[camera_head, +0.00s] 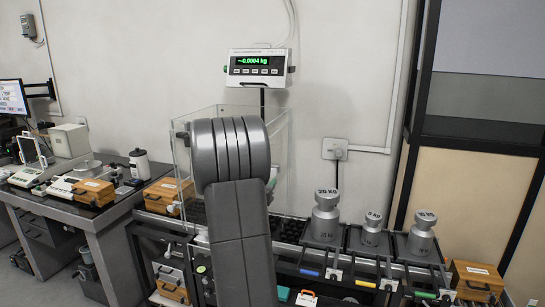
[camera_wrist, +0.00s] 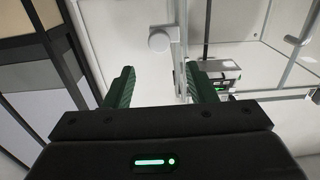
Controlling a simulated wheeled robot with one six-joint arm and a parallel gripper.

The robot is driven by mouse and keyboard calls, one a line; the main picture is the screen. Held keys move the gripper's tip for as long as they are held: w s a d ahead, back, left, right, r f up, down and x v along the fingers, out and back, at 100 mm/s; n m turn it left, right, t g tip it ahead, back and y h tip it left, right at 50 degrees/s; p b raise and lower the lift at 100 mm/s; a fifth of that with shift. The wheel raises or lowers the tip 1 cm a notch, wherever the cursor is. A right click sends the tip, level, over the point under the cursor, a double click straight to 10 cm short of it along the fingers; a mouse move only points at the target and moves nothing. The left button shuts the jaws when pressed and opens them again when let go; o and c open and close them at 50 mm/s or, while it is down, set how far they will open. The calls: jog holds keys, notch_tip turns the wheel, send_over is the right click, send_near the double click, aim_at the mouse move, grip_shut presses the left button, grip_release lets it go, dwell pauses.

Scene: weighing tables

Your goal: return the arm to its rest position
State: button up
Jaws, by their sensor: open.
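My gripper (camera_wrist: 157,84) shows in the wrist view with its two green fingers apart and nothing between them. In the head view my own grey arm rises in the middle of the picture and hides part of the weighing table. My gripper cannot be made out there. Behind the fingers, the wrist view shows a pale wall, clear panels with metal bars, and a display unit (camera_wrist: 217,73).
A clear glass enclosure (camera_head: 272,125) stands behind my arm, below a wall display (camera_head: 258,68). Several metal weights, including a large one (camera_head: 325,216), stand at right.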

jog(key=v, duration=0.5)
jog(key=p+x, duration=0.2)
jog(key=x, duration=1.1)
notch_tip(320, 180, down, 26)
jog(key=b, duration=1.7)
jog(key=v, duration=1.2)
jog(key=shift+s+r+b, duration=0.25)
jog(key=shift+s+b, duration=0.05)
jog(key=shift+s, duration=0.05)
jog(key=shift+a, duration=0.1)
jog(key=shift+r, duration=0.1)
